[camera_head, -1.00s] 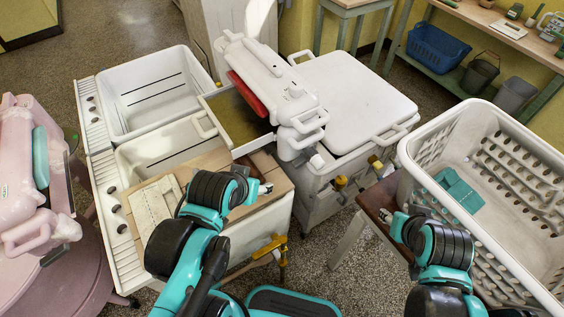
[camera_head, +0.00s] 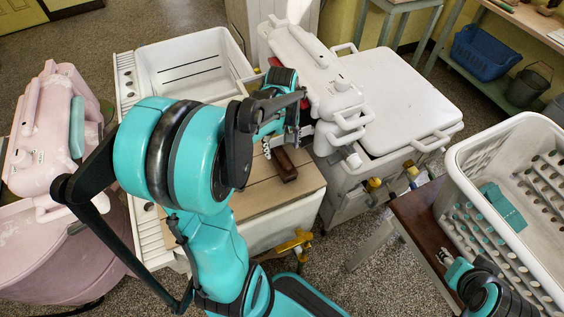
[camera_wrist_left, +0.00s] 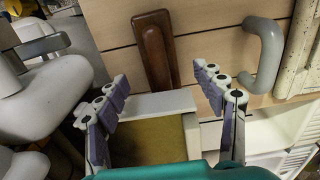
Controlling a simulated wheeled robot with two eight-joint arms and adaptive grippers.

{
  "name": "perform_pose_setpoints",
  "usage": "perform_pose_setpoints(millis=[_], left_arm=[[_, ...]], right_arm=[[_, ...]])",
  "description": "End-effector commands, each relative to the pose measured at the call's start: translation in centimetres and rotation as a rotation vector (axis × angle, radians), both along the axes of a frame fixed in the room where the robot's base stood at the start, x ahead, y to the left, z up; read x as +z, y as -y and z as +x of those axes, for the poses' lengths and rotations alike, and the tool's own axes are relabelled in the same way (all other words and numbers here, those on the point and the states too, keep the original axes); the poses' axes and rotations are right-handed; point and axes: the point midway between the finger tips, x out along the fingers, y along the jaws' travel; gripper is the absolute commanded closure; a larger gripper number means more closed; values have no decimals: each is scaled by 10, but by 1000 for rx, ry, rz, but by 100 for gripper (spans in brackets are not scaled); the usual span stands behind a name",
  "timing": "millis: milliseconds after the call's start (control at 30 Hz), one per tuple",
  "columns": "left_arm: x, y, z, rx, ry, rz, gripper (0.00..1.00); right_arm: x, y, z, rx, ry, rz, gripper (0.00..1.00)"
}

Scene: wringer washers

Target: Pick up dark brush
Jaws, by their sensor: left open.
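The dark brush (camera_head: 286,166), a brown wooden piece, lies on the tan wooden board (camera_head: 258,196) in the head view. Its bristles cannot be made out. In the left wrist view the brush (camera_wrist_left: 155,48) lies ahead of the fingertips, roughly in line with the gap between them. My left gripper (camera_wrist_left: 160,76) is open and empty. In the head view the left gripper (camera_head: 284,138) hangs close above the brush, partly hidden by its own wrist. My right gripper (camera_head: 448,262) is at the lower right, by the basket; its jaw gap is unclear.
The white wringer washer (camera_head: 400,95) stands right of the board. White sink tubs (camera_head: 190,70) lie behind it. A grey-white handle (camera_wrist_left: 264,55) rises right of the brush in the wrist view. A white laundry basket (camera_head: 465,150) is at right, a pink washer (camera_head: 40,140) at left.

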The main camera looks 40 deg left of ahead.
Motion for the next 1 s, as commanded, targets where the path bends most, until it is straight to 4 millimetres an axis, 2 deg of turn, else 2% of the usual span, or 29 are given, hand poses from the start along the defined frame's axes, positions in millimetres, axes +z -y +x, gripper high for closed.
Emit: perform_pose_setpoints(millis=[100,333,533,633,800,833,1000], left_arm=[[-16,-1,0,5,-3,-2,31],[-38,-1,1,3,-2,-1,31],[-70,-1,3,1,-1,0,31],[-77,-1,3,1,-1,0,31],[-75,-1,2,1,-1,0,31],[-75,-1,2,1,-1,0,34],[-75,-1,2,1,-1,0,78]], right_arm=[[-8,0,0,0,0,0,59],[-20,0,0,0,0,0,59],[-38,0,0,0,0,0,59],[-40,0,0,0,0,0,59],[-38,0,0,0,0,0,59],[-38,0,0,0,0,0,59],[-38,0,0,0,0,0,59]])
